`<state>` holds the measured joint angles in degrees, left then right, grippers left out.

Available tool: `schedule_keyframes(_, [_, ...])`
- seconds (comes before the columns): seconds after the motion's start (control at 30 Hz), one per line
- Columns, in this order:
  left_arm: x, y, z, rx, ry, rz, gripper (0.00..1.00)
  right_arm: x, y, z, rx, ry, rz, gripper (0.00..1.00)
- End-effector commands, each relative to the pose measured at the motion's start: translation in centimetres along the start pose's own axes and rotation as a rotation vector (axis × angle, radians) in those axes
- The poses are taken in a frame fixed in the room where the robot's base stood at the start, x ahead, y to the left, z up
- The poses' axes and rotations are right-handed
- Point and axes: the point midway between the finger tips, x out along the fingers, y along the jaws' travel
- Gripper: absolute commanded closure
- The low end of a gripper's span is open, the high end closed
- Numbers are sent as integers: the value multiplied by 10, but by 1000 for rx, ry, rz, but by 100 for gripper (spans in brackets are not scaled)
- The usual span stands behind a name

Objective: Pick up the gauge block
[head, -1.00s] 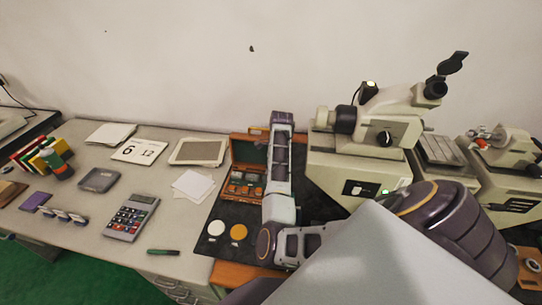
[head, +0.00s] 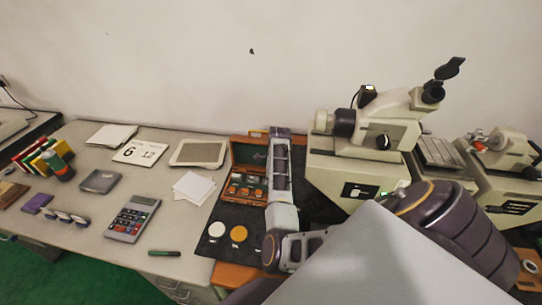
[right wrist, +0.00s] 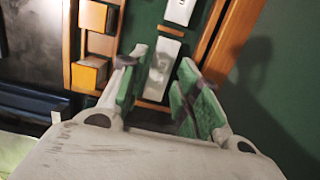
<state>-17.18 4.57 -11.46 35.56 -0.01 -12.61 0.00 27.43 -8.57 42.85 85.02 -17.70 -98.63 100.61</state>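The open wooden case (head: 251,145) stands on the dark mat and holds several small blocks. In the right wrist view, a silver block (right wrist: 161,62), which looks like a gauge block, sits in a slot of the case. My right gripper (right wrist: 160,75) is open, its green-padded fingers on either side of this block. I cannot tell whether the pads touch it. A second silver block (right wrist: 180,9) lies farther up. In the head view my right arm hides the gripper's fingertips. My left gripper is not in view.
Two brass-coloured blocks (right wrist: 90,73) sit left of my fingers, beside wooden dividers. The case's wooden edge (right wrist: 232,38) runs close on the right. A microscope (head: 385,125) stands to the right.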

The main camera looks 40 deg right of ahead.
Motion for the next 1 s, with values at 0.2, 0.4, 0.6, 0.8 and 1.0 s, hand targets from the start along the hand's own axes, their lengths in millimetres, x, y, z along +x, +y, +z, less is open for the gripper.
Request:
schedule_keyframes(0.2, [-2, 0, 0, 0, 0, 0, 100, 14, 0, 0, 1, -1, 0, 68])
schedule_keyframes(0.4, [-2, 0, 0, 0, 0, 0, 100, 15, 0, 0, 1, 0, 0, 68])
schedule_keyframes(0.6, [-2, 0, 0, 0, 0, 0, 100, 14, 0, 0, 1, 0, 0, 68])
schedule_keyframes(0.8, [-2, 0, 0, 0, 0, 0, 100, 14, 0, 0, 1, 0, 0, 86])
schedule_keyframes(1.0, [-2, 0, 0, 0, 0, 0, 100, 14, 0, 0, 1, 0, -1, 100])
